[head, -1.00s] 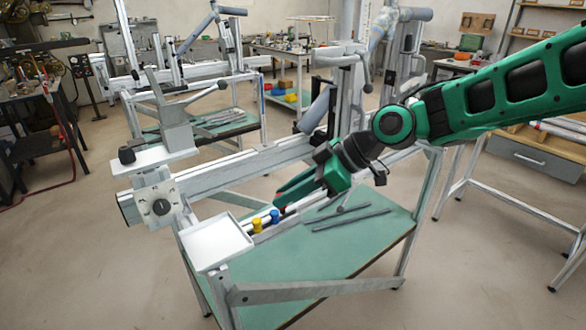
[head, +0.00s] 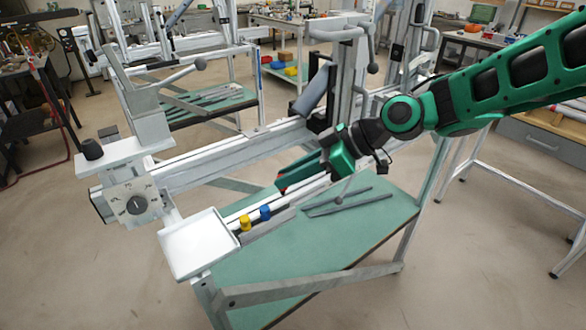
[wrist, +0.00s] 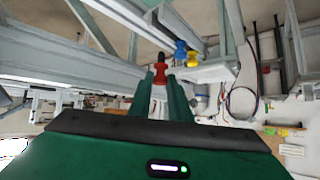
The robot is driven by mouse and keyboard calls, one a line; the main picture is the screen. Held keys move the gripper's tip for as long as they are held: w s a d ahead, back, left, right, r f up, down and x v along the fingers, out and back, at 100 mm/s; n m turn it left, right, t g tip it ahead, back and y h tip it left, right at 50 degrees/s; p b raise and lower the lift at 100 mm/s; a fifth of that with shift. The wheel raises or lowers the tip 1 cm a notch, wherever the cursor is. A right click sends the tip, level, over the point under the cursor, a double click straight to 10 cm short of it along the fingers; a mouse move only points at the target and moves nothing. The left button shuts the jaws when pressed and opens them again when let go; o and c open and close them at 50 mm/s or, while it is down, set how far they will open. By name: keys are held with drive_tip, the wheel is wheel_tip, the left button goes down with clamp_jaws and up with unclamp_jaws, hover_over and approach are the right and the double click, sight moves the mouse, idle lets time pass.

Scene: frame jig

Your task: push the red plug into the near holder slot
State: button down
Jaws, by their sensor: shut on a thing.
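My gripper (head: 283,184) is shut on the red plug (wrist: 160,75). In the wrist view the plug sits between the green fingertips, its dark end pointing away from the gripper. In the head view only a little red shows at the fingertips, and the fingers hide the rest. The holder (head: 270,227) is a pale rail along the bench edge. A blue plug (head: 265,212) and a yellow plug (head: 245,222) stand in it, left of and below my fingertips. Both also show beyond the red plug in the wrist view. I cannot make out the empty slot.
A white tray (head: 183,254) is fixed at the near left end of the rail. A long metal beam (head: 225,158) runs behind the holder, with a dial box (head: 136,204) at its left end. Dark rods (head: 345,203) lie on the green shelf (head: 310,245) to the right.

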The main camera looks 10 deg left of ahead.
sight(285, 189)
drive_tip(key=shift+f, duration=1.75)
drive_tip(key=shift+s+f, duration=0.1)
drive_tip(key=shift+s, duration=0.05)
idle(0.4)
drive_tip(key=shift+f, duration=1.3)
idle(0.3)
drive_tip(key=c, duration=1.6)
unclamp_jaws()
drive_tip(key=shift+o, duration=0.2)
drive_tip(key=shift+d, duration=0.1)
drive_tip(key=v, duration=1)
drive_tip(key=shift+d+r, duration=0.25)
